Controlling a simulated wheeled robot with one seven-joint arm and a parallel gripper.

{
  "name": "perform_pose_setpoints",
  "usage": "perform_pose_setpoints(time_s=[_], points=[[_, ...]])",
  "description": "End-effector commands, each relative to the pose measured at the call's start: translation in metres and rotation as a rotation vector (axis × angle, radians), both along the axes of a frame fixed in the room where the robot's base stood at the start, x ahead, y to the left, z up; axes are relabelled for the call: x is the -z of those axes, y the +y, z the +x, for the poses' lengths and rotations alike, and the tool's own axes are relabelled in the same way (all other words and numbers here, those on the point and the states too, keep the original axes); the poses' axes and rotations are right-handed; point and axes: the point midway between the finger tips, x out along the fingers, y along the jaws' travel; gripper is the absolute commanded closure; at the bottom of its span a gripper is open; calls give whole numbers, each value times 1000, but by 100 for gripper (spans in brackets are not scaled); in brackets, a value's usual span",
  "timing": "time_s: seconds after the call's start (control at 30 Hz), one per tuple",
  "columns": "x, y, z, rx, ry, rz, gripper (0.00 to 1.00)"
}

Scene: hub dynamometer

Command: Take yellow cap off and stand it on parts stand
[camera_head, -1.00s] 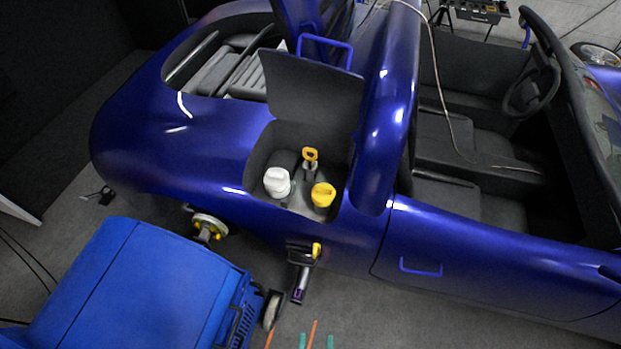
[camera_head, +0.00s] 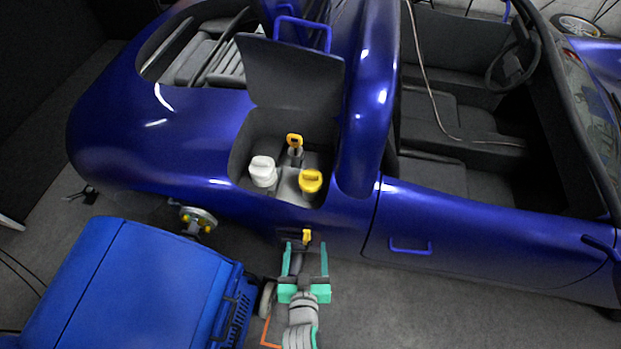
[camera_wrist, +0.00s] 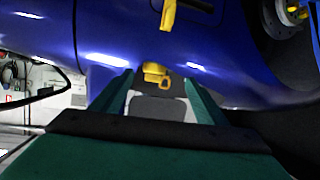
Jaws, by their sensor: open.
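The yellow cap (camera_head: 311,181) sits in the open compartment in the car's side, right of a white cap (camera_head: 262,171). In the wrist view a yellow cap (camera_wrist: 153,71) shows ahead, between the fingertips in the picture but farther off. A small yellow piece (camera_head: 307,236) is there, also seen in the wrist view (camera_wrist: 168,14). My gripper (camera_head: 306,246) is open and empty, with green fingers, below the compartment and close to the platform.
A yellow-handled piece (camera_head: 294,141) stands behind the caps. The compartment's dark lid (camera_head: 292,75) is raised behind it. A blue machine (camera_head: 130,285) stands at lower left, near a wheel hub (camera_head: 197,220). Floor at the lower right is clear.

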Motion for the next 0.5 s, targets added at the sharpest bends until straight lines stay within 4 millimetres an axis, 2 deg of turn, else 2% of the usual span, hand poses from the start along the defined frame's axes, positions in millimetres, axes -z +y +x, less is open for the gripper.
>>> perform_pose_setpoints(time_s=[0.03,0.3,0.5], points=[[-2,2,18,8,-3,0,33],[-12,6,98,90,15,4,33],[-28,10,143,152,20,16,33]])
